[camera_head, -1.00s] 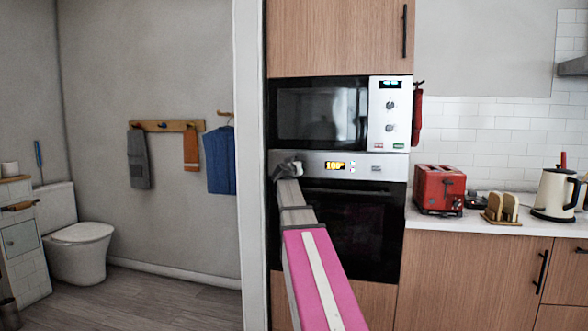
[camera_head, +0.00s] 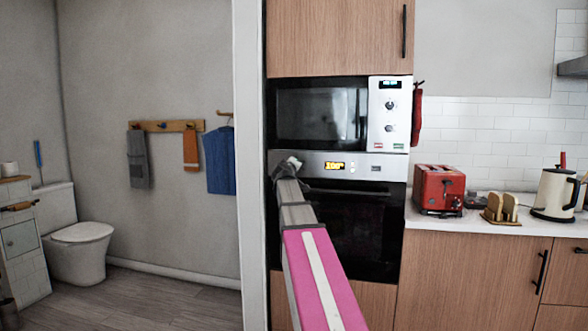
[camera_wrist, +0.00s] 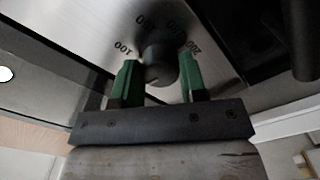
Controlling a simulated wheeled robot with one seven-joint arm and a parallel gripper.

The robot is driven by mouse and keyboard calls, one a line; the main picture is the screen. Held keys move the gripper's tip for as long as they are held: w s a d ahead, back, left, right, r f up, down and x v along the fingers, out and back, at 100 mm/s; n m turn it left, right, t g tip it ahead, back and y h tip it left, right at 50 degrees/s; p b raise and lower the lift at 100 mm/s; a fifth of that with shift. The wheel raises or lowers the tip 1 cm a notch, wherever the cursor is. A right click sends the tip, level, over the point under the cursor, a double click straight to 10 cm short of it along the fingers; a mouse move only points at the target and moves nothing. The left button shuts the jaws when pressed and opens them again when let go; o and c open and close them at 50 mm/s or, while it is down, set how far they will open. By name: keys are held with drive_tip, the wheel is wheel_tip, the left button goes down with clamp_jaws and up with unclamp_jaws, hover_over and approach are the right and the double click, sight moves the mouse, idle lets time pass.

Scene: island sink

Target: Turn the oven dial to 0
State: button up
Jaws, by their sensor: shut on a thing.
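The oven (camera_head: 350,215) is built into the wooden cabinet below the microwave, with a steel control strip and a lit orange display (camera_head: 334,165). My gripper (camera_head: 287,167) is at the left end of that strip and hides the oven dial in the head view. In the wrist view the dark round dial (camera_wrist: 158,48) sits between the two green fingers of my gripper (camera_wrist: 158,78), which is shut on it. The dial's exact setting cannot be read.
The microwave (camera_head: 320,112) with two knobs is directly above the oven. The oven handle (camera_head: 345,191) runs just below the control strip. A white wall edge (camera_head: 248,200) stands close on the left. A red toaster (camera_head: 438,188) is on the counter to the right.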

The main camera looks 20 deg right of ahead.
drive_tip(key=shift+n, duration=0.5)
drive_tip(key=o, duration=0.9)
drive_tip(key=v, duration=1)
drive_tip(key=shift+s+a, duration=0.25)
drive_tip(key=shift+s, duration=0.1)
